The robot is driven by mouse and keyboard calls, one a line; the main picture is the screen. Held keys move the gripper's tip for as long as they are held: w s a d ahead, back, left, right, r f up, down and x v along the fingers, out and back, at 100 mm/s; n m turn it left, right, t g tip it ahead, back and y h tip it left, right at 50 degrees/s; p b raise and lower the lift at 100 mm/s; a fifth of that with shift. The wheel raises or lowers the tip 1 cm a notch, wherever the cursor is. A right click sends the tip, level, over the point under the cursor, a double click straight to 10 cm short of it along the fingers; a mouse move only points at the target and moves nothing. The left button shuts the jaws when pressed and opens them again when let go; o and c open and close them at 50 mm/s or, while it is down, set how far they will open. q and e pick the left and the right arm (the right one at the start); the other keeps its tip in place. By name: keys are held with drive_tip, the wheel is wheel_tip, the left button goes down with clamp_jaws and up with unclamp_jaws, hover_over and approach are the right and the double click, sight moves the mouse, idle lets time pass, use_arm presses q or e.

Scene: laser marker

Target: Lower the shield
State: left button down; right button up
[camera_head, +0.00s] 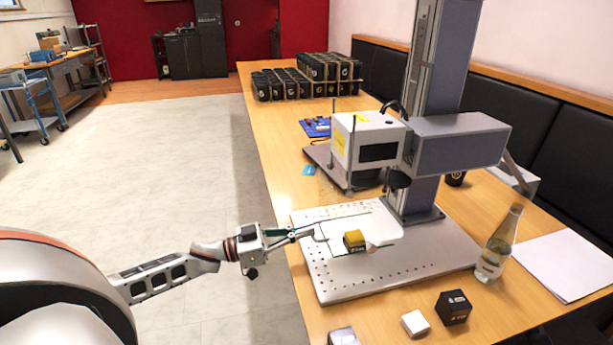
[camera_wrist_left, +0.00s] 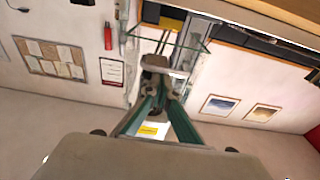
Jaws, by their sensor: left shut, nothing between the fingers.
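The laser marker (camera_head: 460,145) stands on the table with its perforated base plate (camera_head: 330,285) in front. A clear, thin-edged pane, which looks like the shield, shows in the left wrist view (camera_wrist_left: 180,42) just beyond my fingers. In the head view its faint edges show above the base plate, near a small black box with a gold top (camera_head: 354,241). My left gripper (camera_head: 312,233) is shut and empty at the plate's left side, close to a small grey bracket. The fingertips (camera_wrist_left: 156,84) are near this bracket in the wrist view; I cannot tell whether they touch it. My right gripper is not in view.
A glass bottle (camera_head: 497,244) and white paper (camera_head: 568,264) are at the right. A black cube (camera_head: 453,307), a white block (camera_head: 415,323) and a grey block (camera_head: 343,337) lie at the front. Several black boxes (camera_head: 305,82) stand at the back. Floor left of the table is clear.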

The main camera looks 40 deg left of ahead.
use_arm(q)
drive_tip(key=shift+s+f, duration=0.1)
drive_tip(key=shift+f, duration=0.3)
drive_tip(key=r+p, duration=0.2)
drive_tip(key=r, duration=0.1)
drive_tip(key=w+r+p, duration=0.1)
drive_tip(key=r+p, duration=0.1)
drive_tip(key=shift+d+r, duration=0.25)
drive_tip(key=shift+d, duration=0.05)
approach(326, 211)
drive_tip(key=f+v, duration=0.1)
drive_tip(key=v, duration=0.4)
drive_tip(key=shift+s+d+r+b, duration=0.1)
drive_tip(key=shift+d+r+b, duration=0.1)
drive_tip(key=shift+b, duration=0.2)
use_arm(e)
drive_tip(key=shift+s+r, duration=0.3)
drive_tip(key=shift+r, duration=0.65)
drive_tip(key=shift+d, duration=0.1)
